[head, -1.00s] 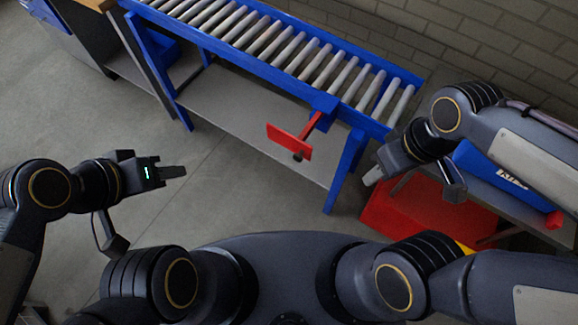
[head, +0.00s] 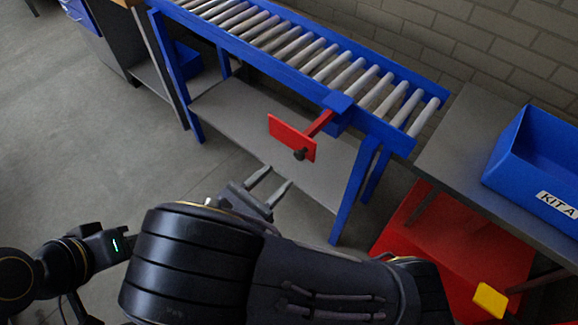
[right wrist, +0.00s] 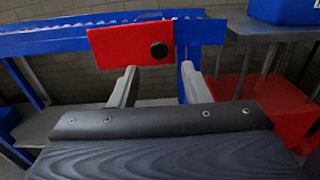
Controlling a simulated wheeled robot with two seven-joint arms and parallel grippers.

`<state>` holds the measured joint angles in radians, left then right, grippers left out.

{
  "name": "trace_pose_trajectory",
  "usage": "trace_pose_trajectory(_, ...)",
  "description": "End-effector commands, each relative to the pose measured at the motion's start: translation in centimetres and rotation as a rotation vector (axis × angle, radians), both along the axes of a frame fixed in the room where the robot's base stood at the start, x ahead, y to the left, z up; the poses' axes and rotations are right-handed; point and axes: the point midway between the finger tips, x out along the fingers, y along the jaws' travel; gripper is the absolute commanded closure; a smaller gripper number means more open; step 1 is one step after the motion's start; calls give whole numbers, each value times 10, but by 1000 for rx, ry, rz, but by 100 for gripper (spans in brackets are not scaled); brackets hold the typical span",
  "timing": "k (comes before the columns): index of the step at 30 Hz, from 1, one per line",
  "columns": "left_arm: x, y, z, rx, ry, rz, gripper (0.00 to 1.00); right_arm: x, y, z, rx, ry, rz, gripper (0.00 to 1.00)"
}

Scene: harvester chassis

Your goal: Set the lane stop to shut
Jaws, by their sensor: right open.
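The lane stop is a red plate (head: 291,137) on a red arm from a blue block (head: 338,101) at the front rail of the roller conveyor (head: 270,62). A black knob (head: 300,154) sits on the plate's lower right. In the right wrist view the red plate (right wrist: 130,43) and knob (right wrist: 158,50) are ahead, beyond the fingertips. My right gripper (head: 276,181) is open and empty, below and a little left of the plate, apart from it. Its two fingers also show in the right wrist view (right wrist: 160,76). My left gripper is mostly hidden behind my right arm; its fingers do not show.
A blue bin marked KIT A (head: 545,160) stands on a grey table (head: 450,140) at right. A red box (head: 450,245) is on the floor below it. The conveyor's blue leg (head: 354,195) stands right of my right gripper. A grey lower shelf (head: 245,115) lies under the conveyor.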

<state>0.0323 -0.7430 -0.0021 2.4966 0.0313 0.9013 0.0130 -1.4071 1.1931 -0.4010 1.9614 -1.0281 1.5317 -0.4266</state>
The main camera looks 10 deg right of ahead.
Motion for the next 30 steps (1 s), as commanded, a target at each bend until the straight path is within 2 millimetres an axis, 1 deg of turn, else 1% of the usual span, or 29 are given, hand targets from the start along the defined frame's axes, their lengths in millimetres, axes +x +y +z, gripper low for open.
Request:
trace_pose_trajectory(2,0,0,0,0,0,0,64,4,-3,0,-12,-4,6,57)
trace_pose_trajectory(12,0,0,1,0,0,0,64,35,-45,0,-9,-2,1,57)
trace_pose_trajectory(15,0,0,1,0,0,0,64,42,-53,1,-8,-3,3,57)
trace_pose_trajectory(20,0,0,1,0,0,0,64,47,-60,0,-6,-2,4,57)
trace_pose_trajectory(26,0,0,1,0,0,0,64,47,-60,0,-6,-2,4,57)
trace_pose_trajectory(27,0,0,1,0,0,0,64,47,-60,0,-6,-2,4,59)
trace_pose_trajectory(30,0,0,1,0,0,0,64,47,-60,0,-6,-2,4,72)
